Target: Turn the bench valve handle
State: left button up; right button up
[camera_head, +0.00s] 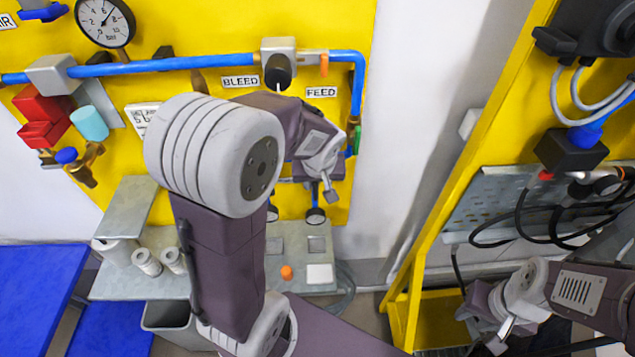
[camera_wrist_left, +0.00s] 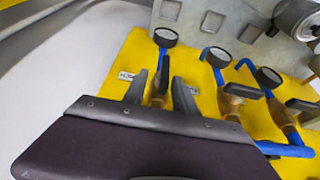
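The yellow panel (camera_head: 215,25) carries blue pipes and valves behind my left arm. My left gripper (camera_head: 327,190) is at the panel's lower right, below the FEED label (camera_head: 321,92). In the left wrist view its two dark fingers (camera_wrist_left: 160,82) are apart. A brass valve (camera_wrist_left: 158,98) on a blue pipe shows between and beyond them; I cannot tell whether they touch it. Another brass valve with a dark handle (camera_wrist_left: 244,91) is to the right.
Small gauges (camera_wrist_left: 165,37) stand at the pipe ends close to my left gripper. A grey bench (camera_head: 120,285) with white rolls lies below the panel. A yellow frame (camera_head: 425,250) with a cabled grey plate stands to the right. White wall (camera_head: 420,100) separates them.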

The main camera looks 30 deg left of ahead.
pick_arm(q)
jog(key=shift+s+a+f, duration=0.1)
jog(key=shift+a+f, duration=0.1)
jog(key=shift+f, duration=0.25)
jog(key=shift+s+a+f, duration=0.1)
jog(key=shift+s, duration=0.1)
jog(key=shift+w, duration=0.15)
jog(key=shift+c, duration=0.9)
jog(key=shift+w, duration=0.1)
grip_shut()
pick_arm(e)
jog(key=shift+s+a+r, duration=0.1)
jog(key=shift+s, duration=0.2)
